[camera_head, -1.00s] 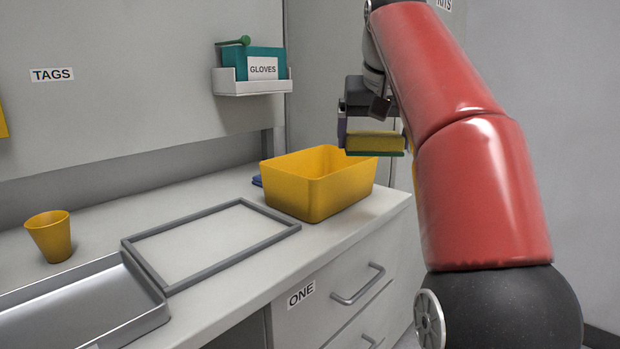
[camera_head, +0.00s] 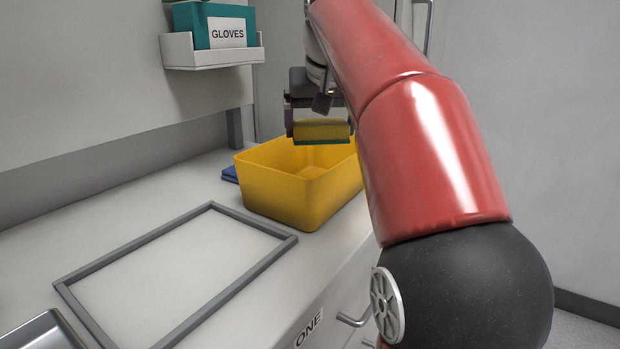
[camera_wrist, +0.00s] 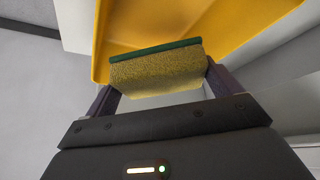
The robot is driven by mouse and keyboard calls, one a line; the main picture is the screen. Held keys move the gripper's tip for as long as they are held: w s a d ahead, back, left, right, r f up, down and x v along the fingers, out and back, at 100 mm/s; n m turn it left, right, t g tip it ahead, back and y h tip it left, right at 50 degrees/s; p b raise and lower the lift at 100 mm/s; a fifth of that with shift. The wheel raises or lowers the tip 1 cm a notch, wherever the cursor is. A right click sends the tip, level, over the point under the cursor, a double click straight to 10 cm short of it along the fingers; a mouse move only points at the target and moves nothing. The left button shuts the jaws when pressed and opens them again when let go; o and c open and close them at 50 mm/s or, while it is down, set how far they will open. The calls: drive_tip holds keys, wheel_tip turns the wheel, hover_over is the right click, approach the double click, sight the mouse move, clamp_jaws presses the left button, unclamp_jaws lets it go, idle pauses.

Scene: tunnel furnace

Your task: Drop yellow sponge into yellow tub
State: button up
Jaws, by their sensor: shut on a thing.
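The yellow sponge (camera_head: 322,131) has a green layer on its underside. My gripper (camera_head: 320,130) is shut on it. In the head view the sponge hangs above the far part of the yellow tub (camera_head: 280,198), near its rim. In the wrist view the sponge (camera_wrist: 158,72) sits between the two fingers of my gripper (camera_wrist: 160,80), with the tub (camera_wrist: 115,25) behind it. The tub stands upright on the counter, and the part of its inside that shows is empty. My arm hides the tub's right end.
A grey rectangular frame (camera_head: 230,291) lies on the counter in front of the tub. A blue item (camera_head: 230,174) lies behind the tub's left corner. A glove holder (camera_head: 212,50) hangs on the wall. A metal tray (camera_head: 42,332) shows at lower left.

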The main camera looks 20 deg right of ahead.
drive_tip(key=shift+f+b, duration=0.75)
drive_tip(key=shift+f, duration=0.2)
drive_tip(key=o, duration=0.6)
drive_tip(key=shift+r, duration=0.1)
drive_tip(key=p+v, duration=0.2)
drive_tip(key=v, duration=0.5)
drive_tip(key=shift+s+r, duration=0.2)
drive_tip(key=shift+r, duration=0.1)
